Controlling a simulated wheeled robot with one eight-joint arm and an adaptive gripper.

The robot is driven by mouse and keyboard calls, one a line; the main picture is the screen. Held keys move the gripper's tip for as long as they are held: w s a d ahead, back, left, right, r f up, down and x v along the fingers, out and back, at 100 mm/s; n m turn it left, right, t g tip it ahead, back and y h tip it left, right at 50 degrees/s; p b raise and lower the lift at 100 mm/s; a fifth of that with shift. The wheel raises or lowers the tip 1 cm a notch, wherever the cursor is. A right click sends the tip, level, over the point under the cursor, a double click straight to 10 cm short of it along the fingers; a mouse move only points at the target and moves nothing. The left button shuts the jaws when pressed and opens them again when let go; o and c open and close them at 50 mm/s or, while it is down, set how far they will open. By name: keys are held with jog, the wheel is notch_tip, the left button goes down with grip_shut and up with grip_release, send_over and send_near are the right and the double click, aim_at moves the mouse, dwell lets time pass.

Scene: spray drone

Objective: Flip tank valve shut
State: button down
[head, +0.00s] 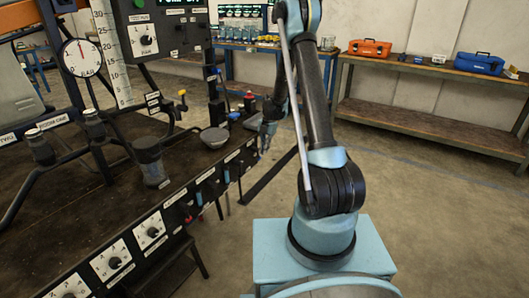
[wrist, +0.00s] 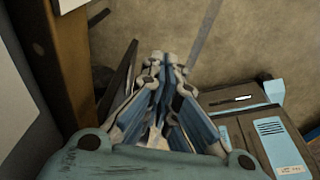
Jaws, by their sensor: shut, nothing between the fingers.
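My gripper (head: 268,132) is at the right end of the workbench, pointing down beside its edge. In the wrist view my gripper (wrist: 166,62) has its fingers together and empty, over bare floor. I cannot tell for sure which part is the tank valve. A small yellow-handled fitting (head: 182,93) stands on a dark pipe at the back of the bench, left of my gripper and apart from it. Small levers, one of them blue (head: 198,198), sit along the labelled front panel. No valve shows clearly in the wrist view.
The workbench (head: 75,200) carries a round gauge (head: 81,58), a clear cup (head: 149,160) and a grey bowl (head: 214,137). Knob panels line its front. A shelf bench (head: 430,125) with an orange case (head: 370,48) and a blue case (head: 479,63) stands behind. Floor on the right is clear.

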jog(key=w+d+r, duration=0.4)
jog(key=w+d, duration=0.3)
jog(key=w, duration=0.2)
jog(key=shift+w+d+r, duration=0.2)
jog(key=shift+r, duration=0.2)
